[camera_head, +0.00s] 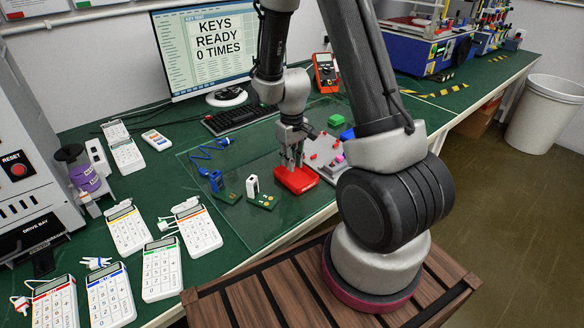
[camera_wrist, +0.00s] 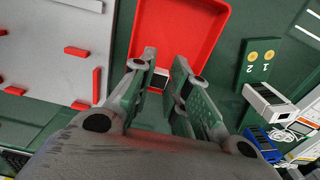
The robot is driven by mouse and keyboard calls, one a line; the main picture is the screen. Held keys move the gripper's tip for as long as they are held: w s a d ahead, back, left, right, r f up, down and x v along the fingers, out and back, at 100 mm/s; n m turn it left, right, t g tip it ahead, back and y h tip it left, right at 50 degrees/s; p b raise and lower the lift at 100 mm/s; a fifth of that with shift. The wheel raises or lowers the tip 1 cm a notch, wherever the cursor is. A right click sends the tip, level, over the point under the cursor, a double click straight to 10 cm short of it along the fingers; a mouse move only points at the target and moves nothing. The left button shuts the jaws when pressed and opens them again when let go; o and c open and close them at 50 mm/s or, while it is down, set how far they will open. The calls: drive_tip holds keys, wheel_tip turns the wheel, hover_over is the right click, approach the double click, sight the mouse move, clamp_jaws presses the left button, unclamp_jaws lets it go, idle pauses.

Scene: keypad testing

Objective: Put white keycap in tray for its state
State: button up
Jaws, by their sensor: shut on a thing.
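My gripper (camera_head: 292,162) is low over a small red tray (camera_head: 301,182) on the glass mat. In the wrist view its two fingers (camera_wrist: 166,68) reach over the red tray (camera_wrist: 180,22). A small white piece with a dark face (camera_wrist: 159,80), apparently the white keycap, shows between the fingers, and they are shut on it. The fingers partly cover it, and I cannot tell whether it touches the tray floor. In the head view it is hidden by the gripper.
A pale plate with red bars (camera_wrist: 55,50) stands beside the tray. Green boards bear a white block (camera_head: 252,185) and a blue block (camera_head: 215,180). The monitor (camera_head: 213,48) reads "KEYS READY 0 TIMES". Several calculators (camera_head: 161,268) lie at the left. A green block (camera_head: 336,120) stands behind.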

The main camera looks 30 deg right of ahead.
drive_tip(key=shift+f, duration=1.35)
drive_tip(key=o, duration=0.4)
drive_tip(key=shift+f, duration=0.15)
drive_tip(key=s+r+m+t, duration=0.1)
drive_tip(key=s+r, duration=0.3)
drive_tip(key=r, duration=0.9)
drive_tip(key=s+r+t, duration=0.1)
drive_tip(key=s+r, duration=0.3)
drive_tip(key=r, duration=1)
drive_tip(key=s+r+t, duration=0.1)
drive_tip(key=s+r, duration=0.2)
drive_tip(key=s, duration=0.3)
drive_tip(key=s+d+r+m+t, duration=0.1)
drive_tip(key=s+r, duration=0.2)
drive_tip(key=s, duration=0.3)
drive_tip(key=shift+s+d, duration=0.2)
drive_tip(key=shift+s, duration=0.2)
